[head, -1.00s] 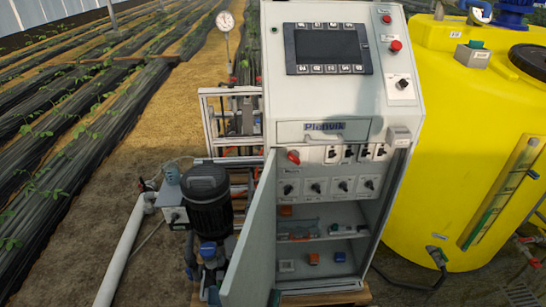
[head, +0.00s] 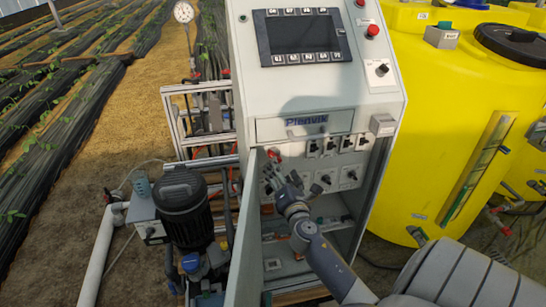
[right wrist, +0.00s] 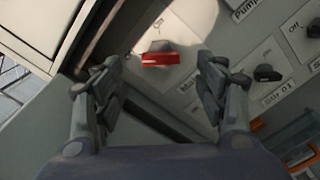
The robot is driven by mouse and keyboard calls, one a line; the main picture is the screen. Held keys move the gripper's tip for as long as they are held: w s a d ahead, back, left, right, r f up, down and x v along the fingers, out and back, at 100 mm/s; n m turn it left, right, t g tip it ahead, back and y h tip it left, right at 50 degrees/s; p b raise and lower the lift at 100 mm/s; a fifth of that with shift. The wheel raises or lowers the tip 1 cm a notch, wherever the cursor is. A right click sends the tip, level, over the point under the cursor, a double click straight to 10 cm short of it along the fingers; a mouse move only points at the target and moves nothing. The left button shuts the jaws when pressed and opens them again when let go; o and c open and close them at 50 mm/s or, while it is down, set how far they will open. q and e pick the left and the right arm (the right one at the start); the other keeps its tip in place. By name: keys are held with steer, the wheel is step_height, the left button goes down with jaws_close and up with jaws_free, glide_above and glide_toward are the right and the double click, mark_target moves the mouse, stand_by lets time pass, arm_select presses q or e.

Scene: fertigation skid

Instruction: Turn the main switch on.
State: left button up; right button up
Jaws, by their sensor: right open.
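The main switch (head: 272,154) is a red rotary handle at the upper left of the switch panel inside the open cabinet (head: 340,215). In the right wrist view the red handle (right wrist: 160,57) sits on a pale plate with a partly readable label, between and beyond the fingertips. My right gripper (head: 281,178) reaches into the cabinet from the lower right, just below the switch. Its fingers (right wrist: 158,78) are spread, empty and apart from the handle. My left gripper is not in view.
The open cabinet door (head: 243,235) stands left of my right gripper. Black knobs (head: 348,175) and breakers (head: 330,146) lie right of the switch. A pump motor (head: 184,205) stands at the left and a yellow tank (head: 440,130) at the right.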

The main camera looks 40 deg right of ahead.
steer(key=x, duration=0.8)
steer(key=shift+w+f, duration=0.1)
steer(key=shift+f, duration=0.05)
steer(key=shift+c, duration=0.6)
steer(key=c, duration=1)
